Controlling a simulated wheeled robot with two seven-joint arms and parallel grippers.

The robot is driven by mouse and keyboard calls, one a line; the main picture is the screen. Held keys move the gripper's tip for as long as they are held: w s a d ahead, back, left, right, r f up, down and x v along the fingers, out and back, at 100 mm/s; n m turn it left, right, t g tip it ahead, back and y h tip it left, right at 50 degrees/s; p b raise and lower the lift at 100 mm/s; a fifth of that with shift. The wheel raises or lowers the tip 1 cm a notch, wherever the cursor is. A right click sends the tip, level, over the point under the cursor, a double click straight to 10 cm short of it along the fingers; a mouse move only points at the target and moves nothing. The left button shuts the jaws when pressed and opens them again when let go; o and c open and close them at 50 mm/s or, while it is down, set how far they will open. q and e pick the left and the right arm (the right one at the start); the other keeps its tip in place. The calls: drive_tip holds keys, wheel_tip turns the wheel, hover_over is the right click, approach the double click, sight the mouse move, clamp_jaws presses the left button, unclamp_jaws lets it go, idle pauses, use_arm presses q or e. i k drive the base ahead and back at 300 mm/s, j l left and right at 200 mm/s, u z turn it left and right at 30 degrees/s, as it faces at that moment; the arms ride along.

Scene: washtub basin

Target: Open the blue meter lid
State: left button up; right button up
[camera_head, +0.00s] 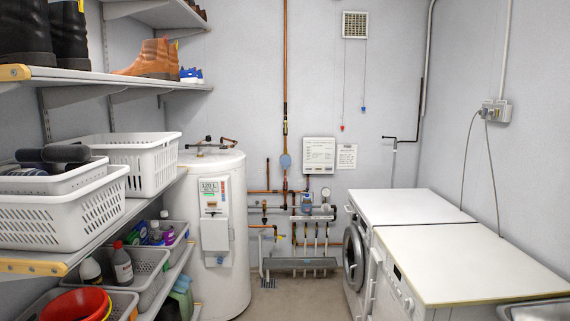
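A small blue meter (307,200) sits on the pipework at the back wall, between the boiler and the washing machine. It is small at this distance, and I cannot tell whether its lid is open or shut. A blue-grey disc-shaped fitting (285,160) is on the vertical copper pipe above and to the left of it. Neither of my grippers is in view.
A white cylindrical boiler (222,240) stands left of the pipes. Shelves with white baskets (60,215) line the left side. Two white machines (400,207) stand on the right. A narrow strip of floor (300,300) between them is clear.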

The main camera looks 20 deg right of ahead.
sight(285, 160)
drive_tip(key=i+l+z, duration=0.15)
drive_tip(key=i, duration=0.15)
drive_tip(key=i+l+z, duration=0.15)
drive_tip(key=i, duration=0.2)
drive_tip(key=i+z, duration=0.4)
drive_tip(key=i, duration=1.25)
